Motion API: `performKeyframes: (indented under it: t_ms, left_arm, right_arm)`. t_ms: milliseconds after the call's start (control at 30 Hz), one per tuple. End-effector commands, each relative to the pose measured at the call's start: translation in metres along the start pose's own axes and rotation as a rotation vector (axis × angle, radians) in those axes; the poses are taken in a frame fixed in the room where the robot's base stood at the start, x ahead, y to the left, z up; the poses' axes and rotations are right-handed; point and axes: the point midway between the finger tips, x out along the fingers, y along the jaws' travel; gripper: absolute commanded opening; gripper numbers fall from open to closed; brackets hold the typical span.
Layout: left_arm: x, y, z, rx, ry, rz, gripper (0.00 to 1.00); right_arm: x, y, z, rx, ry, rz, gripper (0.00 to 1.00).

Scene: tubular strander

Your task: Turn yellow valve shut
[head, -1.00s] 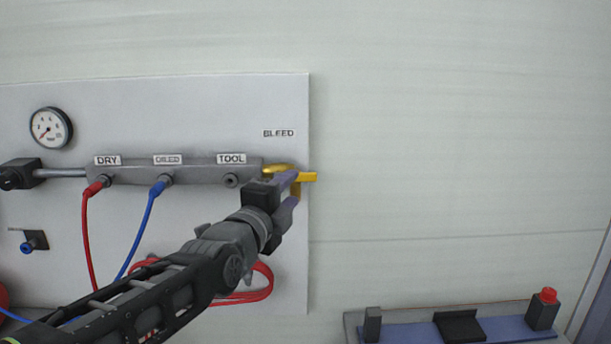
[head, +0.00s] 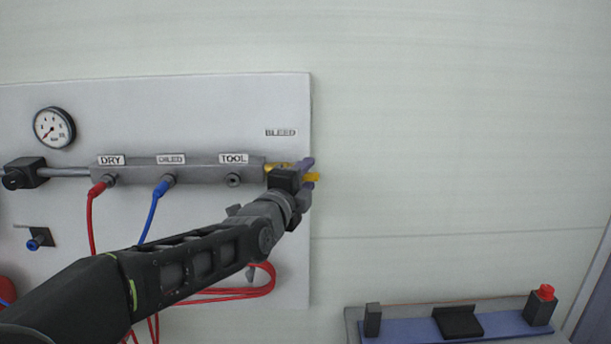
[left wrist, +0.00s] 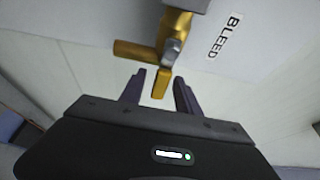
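The yellow valve (head: 277,166) sits at the right end of the grey manifold, below the BLEED label (head: 281,132). Its yellow end (head: 313,177) shows beyond my left gripper (head: 307,178), which partly hides the valve. In the left wrist view the valve body (left wrist: 176,28) has one yellow arm (left wrist: 133,50) pointing left and another yellow arm (left wrist: 160,84) pointing toward my gripper. The open fingers (left wrist: 160,93) stand on either side of this second arm's tip, with a gap to each side. My right gripper is not in view.
The manifold (head: 205,174) carries DRY, OILED and TOOL labels, with a red hose (head: 90,225) and a blue hose (head: 153,215) plugged in. A gauge (head: 54,128) is at left. A blue tray (head: 400,330) with a red-topped block (head: 541,304) is lower right. The right wall is clear.

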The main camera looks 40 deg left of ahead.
Motion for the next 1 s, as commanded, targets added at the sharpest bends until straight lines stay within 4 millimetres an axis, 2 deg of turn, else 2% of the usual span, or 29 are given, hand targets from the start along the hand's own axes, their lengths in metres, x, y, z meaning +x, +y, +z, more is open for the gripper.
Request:
performKeyframes:
  t_ms: [67, 533, 1000]
  left_arm:
    - [-0.0002, 0.0, 0.0, 0.0, 0.0, 0.0, 0.38]
    - [-0.0003, 0.0001, 0.0, 0.0, 0.0, 0.0, 0.0]
    - [-0.0003, 0.0003, 0.0, 0.0, 0.0, 0.001, 0.0]
  right_arm:
    - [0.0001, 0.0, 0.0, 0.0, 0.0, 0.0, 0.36]
    - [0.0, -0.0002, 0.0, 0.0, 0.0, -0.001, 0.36]
    - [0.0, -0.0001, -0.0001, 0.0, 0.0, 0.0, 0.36]
